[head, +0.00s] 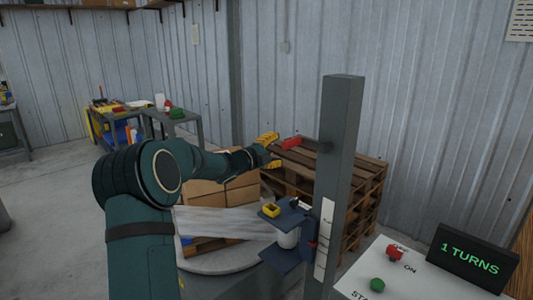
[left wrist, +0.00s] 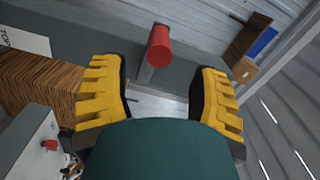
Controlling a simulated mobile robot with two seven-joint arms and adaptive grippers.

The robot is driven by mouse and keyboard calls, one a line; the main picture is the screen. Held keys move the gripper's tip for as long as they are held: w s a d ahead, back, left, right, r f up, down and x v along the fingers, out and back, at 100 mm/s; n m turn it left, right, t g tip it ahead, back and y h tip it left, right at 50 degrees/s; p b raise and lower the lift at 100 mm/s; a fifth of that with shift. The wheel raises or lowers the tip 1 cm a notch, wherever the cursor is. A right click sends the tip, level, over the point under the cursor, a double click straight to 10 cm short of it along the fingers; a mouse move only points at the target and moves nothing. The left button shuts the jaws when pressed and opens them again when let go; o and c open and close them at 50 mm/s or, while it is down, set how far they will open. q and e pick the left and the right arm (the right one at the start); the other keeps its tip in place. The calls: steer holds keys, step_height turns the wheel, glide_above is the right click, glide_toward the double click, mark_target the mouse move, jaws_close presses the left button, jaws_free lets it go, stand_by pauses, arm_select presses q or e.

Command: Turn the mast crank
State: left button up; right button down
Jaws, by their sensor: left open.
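The grey upright mast (head: 342,170) stands right of centre in the head view. Its crank has a red handle (head: 291,143) that sticks out to the left of the mast near mid-height. My left gripper (head: 272,150) is just left of the handle, with yellow fingers apart and nothing between them. In the left wrist view the red handle (left wrist: 159,46) shows end-on, ahead of the gap between the open fingers (left wrist: 162,85). The crank arm (left wrist: 147,73) runs down behind it. My right gripper is not in view.
A display (head: 472,257) reading "1 TURNS" stands on a white panel with a red button (head: 395,252) and a green button (head: 377,285). A wooden pallet stack (head: 365,180) is behind the mast. Wrapped boxes (head: 220,195) stand on a round platform below my left arm.

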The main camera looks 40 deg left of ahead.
arm_select(q)
steer(key=s, duration=0.4)
steer(key=shift+a, duration=0.15)
steer(key=shift+w, duration=0.1)
